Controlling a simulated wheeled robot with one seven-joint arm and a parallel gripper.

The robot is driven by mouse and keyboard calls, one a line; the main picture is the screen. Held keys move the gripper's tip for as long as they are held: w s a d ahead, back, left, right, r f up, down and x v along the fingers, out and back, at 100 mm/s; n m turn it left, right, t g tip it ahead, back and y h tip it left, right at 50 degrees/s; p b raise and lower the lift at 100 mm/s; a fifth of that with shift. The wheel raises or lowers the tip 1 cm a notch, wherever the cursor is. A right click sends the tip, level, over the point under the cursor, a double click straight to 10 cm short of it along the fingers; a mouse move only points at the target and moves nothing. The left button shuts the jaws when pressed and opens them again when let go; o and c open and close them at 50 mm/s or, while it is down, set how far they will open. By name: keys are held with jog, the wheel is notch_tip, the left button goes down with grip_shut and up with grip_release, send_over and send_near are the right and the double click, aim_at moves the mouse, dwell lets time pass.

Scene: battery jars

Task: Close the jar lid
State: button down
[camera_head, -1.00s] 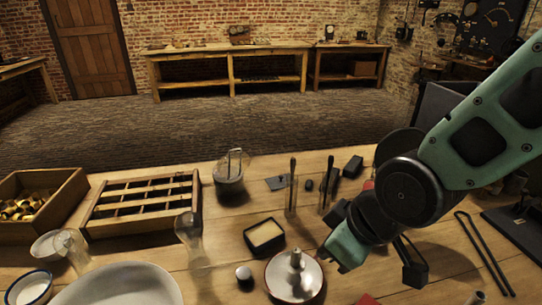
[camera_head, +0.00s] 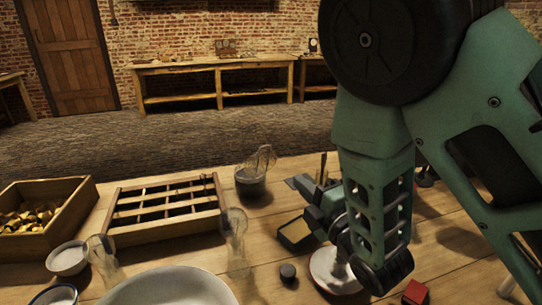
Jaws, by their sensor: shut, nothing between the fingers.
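A glass jar (camera_head: 250,183) with dark contents stands on the table behind and right of the compartment tray. A clear, rounded glass piece, which looks like its lid (camera_head: 265,157), stands upright at the jar's top right, so the jar looks open. My gripper (camera_head: 296,184) is low over the table, right of the jar and apart from it, its fingers pointing left towards it. The fingers look shut with nothing held. They are small and partly merged with things behind them, and my arm hides the table to their right.
A compartment tray (camera_head: 112,216) and a wooden box (camera_head: 85,207) of brass pieces stand at left. Clear glassware (camera_head: 236,240) stands in front of the jar. A dark-rimmed dish (camera_head: 297,233), black knob (camera_head: 288,272), white plate (camera_head: 335,278) and red block (camera_head: 415,292) lie near my arm.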

aim_at(265, 146)
jog(key=p+x, duration=0.2)
jog(key=x, duration=1.1)
jog(key=shift+w, duration=0.25)
jog(key=shift+a+r, duration=0.1)
jog(key=shift+a, duration=0.1)
